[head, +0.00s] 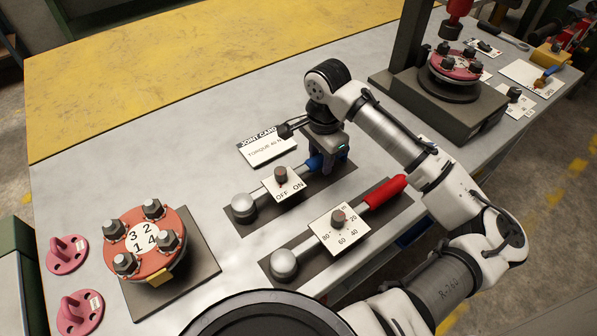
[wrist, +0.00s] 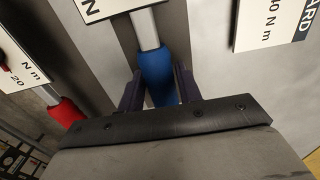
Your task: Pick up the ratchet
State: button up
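The ratchet has a blue handle, a metal shaft, a round grey head (head: 244,207) and a white OFF/ON plate (head: 283,184) with a dark knob. It lies on a dark mat on the bench. My gripper (head: 322,165) is down at the handle end, and the arm hides part of the handle. In the wrist view, the blue handle (wrist: 155,77) lies between the two dark fingers of my gripper (wrist: 158,88). The fingers sit close against both sides, and I see no clear gap, so they look shut on it. The ratchet still appears to rest on its mat.
A red-handled torque wrench (head: 338,220) lies parallel, nearer the camera. A bolted red flange (head: 146,243) stands at left with pink brackets (head: 67,254) beside it. A joint card (head: 265,147) lies behind the ratchet. A press stand (head: 440,110) stands at right.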

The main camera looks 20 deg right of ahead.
grip_shut()
